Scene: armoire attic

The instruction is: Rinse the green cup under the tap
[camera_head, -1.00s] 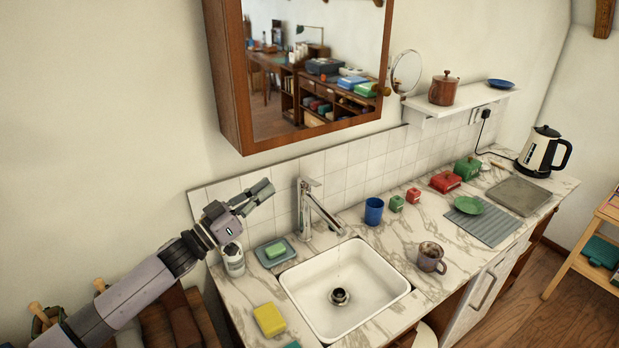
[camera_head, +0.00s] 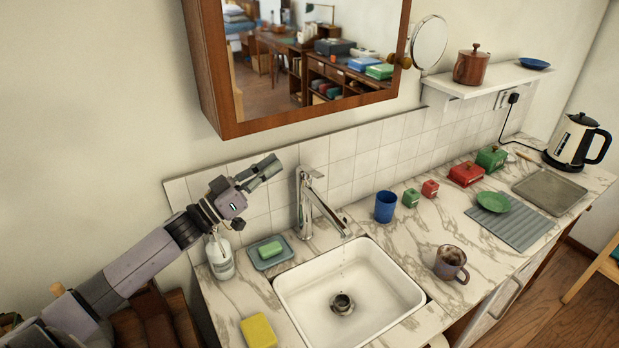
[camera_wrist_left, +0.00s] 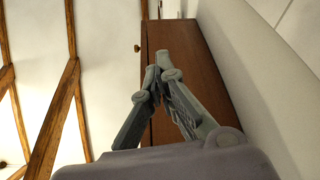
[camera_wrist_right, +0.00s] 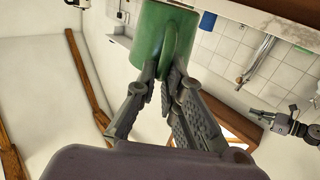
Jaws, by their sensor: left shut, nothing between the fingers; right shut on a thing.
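The green cup (camera_wrist_right: 163,35) shows only in the right wrist view, where my right gripper (camera_wrist_right: 160,76) is shut on its handle. The cup and right gripper are outside the head view. The chrome tap (camera_head: 308,203) stands behind the white sink (camera_head: 290,290), and a thin trickle of water falls from its spout. The tap also shows in the right wrist view (camera_wrist_right: 259,58), to the right of the cup and apart from it. My left gripper (camera_head: 268,170) is shut and empty, raised left of the tap; its closed fingers show in the left wrist view (camera_wrist_left: 155,78).
A soap bottle (camera_head: 221,262), green soap on a dish (camera_head: 270,252) and a yellow sponge (camera_head: 258,331) lie left of the sink. A blue cup (camera_head: 386,207) and a brown-stained mug (camera_head: 451,263) stand right of it. A wooden mirror cabinet (camera_head: 207,75) hangs above.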

